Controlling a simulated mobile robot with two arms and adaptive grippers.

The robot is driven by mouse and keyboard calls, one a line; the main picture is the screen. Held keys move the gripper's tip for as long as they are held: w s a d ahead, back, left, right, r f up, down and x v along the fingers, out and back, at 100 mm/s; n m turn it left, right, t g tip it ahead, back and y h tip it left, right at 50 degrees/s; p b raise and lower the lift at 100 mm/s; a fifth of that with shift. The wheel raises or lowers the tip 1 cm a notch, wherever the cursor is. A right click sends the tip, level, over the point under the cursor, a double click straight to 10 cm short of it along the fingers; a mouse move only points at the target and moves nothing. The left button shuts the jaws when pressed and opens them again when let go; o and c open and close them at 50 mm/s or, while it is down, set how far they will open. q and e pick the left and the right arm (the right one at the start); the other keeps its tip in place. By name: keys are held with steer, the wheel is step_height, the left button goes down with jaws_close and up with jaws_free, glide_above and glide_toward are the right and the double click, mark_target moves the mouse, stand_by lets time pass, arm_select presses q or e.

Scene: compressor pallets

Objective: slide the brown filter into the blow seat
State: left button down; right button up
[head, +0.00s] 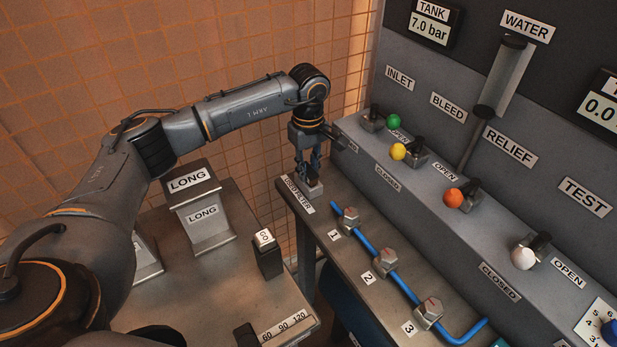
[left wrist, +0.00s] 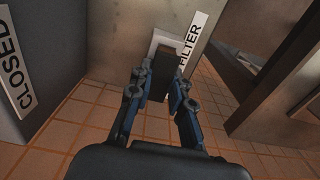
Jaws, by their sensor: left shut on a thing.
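My left gripper (head: 312,168) points down at the far end of the narrow bench. It is shut on the brown filter (head: 312,182), which looks like a small dark block in this view. In the left wrist view, the filter (left wrist: 161,68) sits between the fingertips of my left gripper (left wrist: 159,85), with its far end against or over a pale block. This pale block (head: 317,190) lies beside a label ending in FILTER (head: 298,193). I cannot tell whether the filter is inside the block or above it. No label naming the blow seat is readable. My right gripper is not in view.
The bench (head: 347,257) carries a blue pipe with numbered valves (head: 386,261). The grey panel ledge (head: 430,195) with coloured knobs rises close to the right of my gripper. A table (head: 225,270) with blocks labelled LONG (head: 203,213) is at left, with a gap between.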

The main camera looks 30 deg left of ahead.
mark_target(308, 170)
arm_select(q)
steer(key=shift+r+p, duration=1.6)
steer(key=shift+r, duration=1.25)
steer(key=shift+r, duration=0.25)
